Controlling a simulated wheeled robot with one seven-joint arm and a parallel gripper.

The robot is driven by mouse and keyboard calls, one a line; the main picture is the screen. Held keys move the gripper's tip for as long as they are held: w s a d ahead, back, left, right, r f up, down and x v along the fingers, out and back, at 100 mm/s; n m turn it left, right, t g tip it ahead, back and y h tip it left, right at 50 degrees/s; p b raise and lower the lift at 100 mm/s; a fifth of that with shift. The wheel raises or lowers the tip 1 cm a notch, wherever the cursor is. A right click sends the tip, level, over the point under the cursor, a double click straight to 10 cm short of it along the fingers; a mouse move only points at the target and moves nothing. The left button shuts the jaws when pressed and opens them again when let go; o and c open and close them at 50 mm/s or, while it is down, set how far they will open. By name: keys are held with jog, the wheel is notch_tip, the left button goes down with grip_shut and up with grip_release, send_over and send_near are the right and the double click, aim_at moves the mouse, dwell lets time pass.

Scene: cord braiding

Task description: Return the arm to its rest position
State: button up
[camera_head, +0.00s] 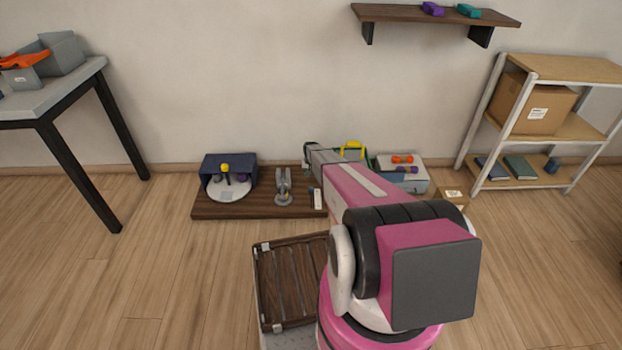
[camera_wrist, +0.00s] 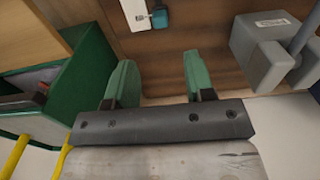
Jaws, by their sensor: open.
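My arm shows in the head view as pink and white links reaching forward over the low dark wooden board (camera_head: 255,208). Its far end is over the board, and the fingertips cannot be made out there. In the wrist view my gripper (camera_wrist: 157,72) is open, its two green fingers well apart with nothing between them. Brown wood lies beyond the fingers. A grey block with a label (camera_wrist: 262,42) is to the right of the fingers, and a green container (camera_wrist: 80,70) is to the left. A white piece with a teal part (camera_wrist: 150,15) lies ahead of them.
The board bears a dark blue box (camera_head: 240,163) with a white disc (camera_head: 228,190), and a grey clamp-like stand (camera_head: 283,188). A grey table (camera_head: 60,88) is at left, a shelf rack (camera_head: 560,68) at right, and a wall shelf (camera_head: 410,14) above. Open floor lies left and right.

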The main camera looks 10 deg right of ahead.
jog(key=s+a+r, duration=0.3)
jog(key=s+r, duration=0.9)
jog(key=s, duration=0.2)
jog(key=s+a+r+n, duration=0.1)
jog(key=s+a+r, duration=0.2)
jog(key=s+r, duration=1)
jog(key=s+a+r+n, duration=0.1)
jog(key=s+a+r, duration=0.2)
jog(key=s+r, duration=1)
jog(key=s, duration=0.2)
jog(key=shift+s, duration=0.3)
jog(key=shift+a, duration=0.1)
